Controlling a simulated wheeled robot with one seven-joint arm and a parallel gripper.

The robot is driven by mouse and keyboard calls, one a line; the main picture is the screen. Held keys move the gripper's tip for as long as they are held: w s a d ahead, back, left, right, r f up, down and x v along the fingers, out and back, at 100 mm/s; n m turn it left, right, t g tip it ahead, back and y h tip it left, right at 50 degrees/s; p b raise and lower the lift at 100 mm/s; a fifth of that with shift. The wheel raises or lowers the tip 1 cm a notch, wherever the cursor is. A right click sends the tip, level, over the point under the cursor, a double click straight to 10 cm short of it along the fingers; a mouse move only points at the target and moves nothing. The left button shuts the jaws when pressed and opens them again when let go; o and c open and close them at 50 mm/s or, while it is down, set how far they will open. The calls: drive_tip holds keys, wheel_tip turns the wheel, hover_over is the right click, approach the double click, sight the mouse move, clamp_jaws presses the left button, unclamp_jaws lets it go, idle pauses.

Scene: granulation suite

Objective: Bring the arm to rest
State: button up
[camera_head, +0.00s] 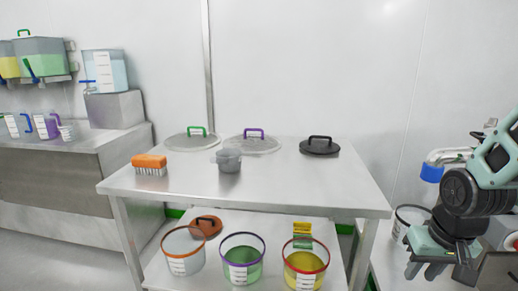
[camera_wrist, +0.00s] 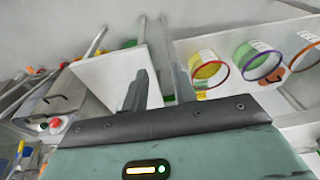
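My arm is folded at the right side of the head view, clear of the steel table (camera_head: 275,190). My gripper (camera_head: 424,272) hangs at the lower right of that view, beside the table's right end. In the wrist view my gripper (camera_wrist: 160,84) shows two grey fingers apart with nothing held between them. Beyond the fingers a pale flat panel (camera_wrist: 104,80) and table legs show.
The table top holds an orange brush (camera_head: 149,165), a grey cup (camera_head: 229,160) and lids with green, purple and black handles. Buckets, including a yellow one (camera_head: 305,272), stand on the lower shelf. A white bucket (camera_head: 408,217) is close behind my arm.

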drive_tip(key=s+a+r+n+g, duration=0.1)
drive_tip(key=s+a+r+n, duration=0.3)
drive_tip(key=s+a, duration=0.5)
drive_tip(key=s+a+r+n+g, duration=0.15)
drive_tip(key=s+a+n, duration=0.4)
drive_tip(key=a, duration=0.55)
wheel_tip(320, 180, up, 15)
drive_tip(key=p, duration=1.5)
drive_tip(key=shift+s+d+r+y, duration=0.15)
drive_tip(key=shift+s+r+y, duration=0.05)
drive_tip(key=shift+s+y, duration=0.15)
